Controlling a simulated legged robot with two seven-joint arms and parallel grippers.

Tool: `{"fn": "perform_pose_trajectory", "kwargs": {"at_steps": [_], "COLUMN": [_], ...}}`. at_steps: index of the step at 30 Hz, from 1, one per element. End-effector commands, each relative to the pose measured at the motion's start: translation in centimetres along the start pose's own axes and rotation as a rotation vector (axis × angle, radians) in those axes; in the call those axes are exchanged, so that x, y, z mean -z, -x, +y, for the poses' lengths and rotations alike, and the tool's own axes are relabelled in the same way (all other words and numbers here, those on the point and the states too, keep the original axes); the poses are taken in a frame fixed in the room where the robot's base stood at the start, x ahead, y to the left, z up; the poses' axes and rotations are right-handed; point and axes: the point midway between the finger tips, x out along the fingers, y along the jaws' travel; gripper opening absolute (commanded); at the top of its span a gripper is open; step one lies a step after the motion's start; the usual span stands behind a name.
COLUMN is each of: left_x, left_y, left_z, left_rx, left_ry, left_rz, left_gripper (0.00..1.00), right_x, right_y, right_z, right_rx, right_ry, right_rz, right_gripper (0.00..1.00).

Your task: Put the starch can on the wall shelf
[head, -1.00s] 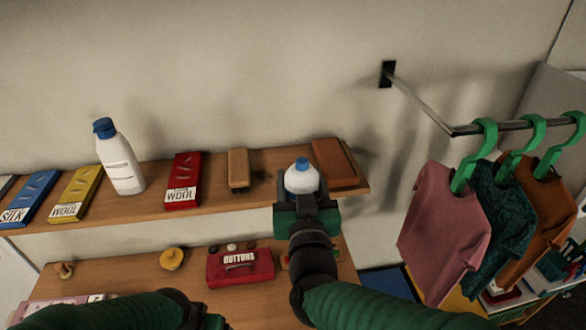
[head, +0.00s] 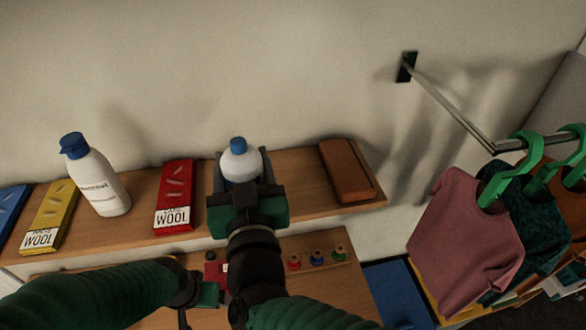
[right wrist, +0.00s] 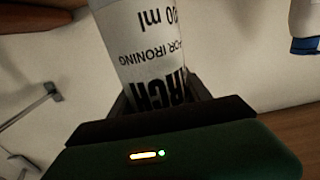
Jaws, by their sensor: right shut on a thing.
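The starch can (head: 239,161) is white with a blue cap. It stands nearly upright in my right gripper (head: 240,190), which is shut on it. In the head view it appears over the wall shelf (head: 290,182), between a red wool box (head: 174,196) and a brown block (head: 345,172). Whether its base touches the board is hidden by the gripper. In the right wrist view the can's printed label (right wrist: 150,50) faces the camera between the fingers. My left gripper (head: 205,293) is low, in front of the lower shelf; its fingers are unclear.
A white bottle with a blue cap (head: 96,182) and a yellow wool box (head: 50,215) stand left on the shelf. Bare board shows just left of the brown block. Clothes hang from a rail (head: 450,105) at right. Coloured spools (head: 316,257) lie below.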

Motion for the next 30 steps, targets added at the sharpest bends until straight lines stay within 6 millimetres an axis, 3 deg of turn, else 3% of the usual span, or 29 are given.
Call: {"fn": "perform_pose_trajectory", "kwargs": {"at_steps": [9, 15, 20, 25, 30], "left_x": [0.6, 0.9, 1.1, 1.4, 1.4], "left_y": [2.4, 3.7, 4.5, 5.9, 5.7], "left_z": [0.0, 0.0, 0.0, 0.0, 0.0], "left_rx": [0.000, 0.000, 0.000, 0.000, 0.000], "left_ry": [0.000, 0.000, 0.000, 0.000, 0.000], "left_rz": [0.000, 0.000, 0.000, 0.000, 0.000], "left_gripper": [0.81, 0.81, 0.81, 0.81, 0.81], "right_x": [-0.5, -1.1, -1.1, -4.3, -5.0], "right_y": [-6.7, -10.2, -11.5, -11.7, -11.7], "right_z": [6.5, 9.6, 11.0, 10.9, 10.9], "right_rx": [-0.010, -0.006, -0.007, -0.002, -0.002], "right_ry": [-0.001, 0.000, -0.001, -0.001, -0.001], "right_rz": [-0.006, -0.004, -0.001, -0.006, 0.000], "right_gripper": [0.00, 0.00, 0.00, 0.00, 0.00]}}
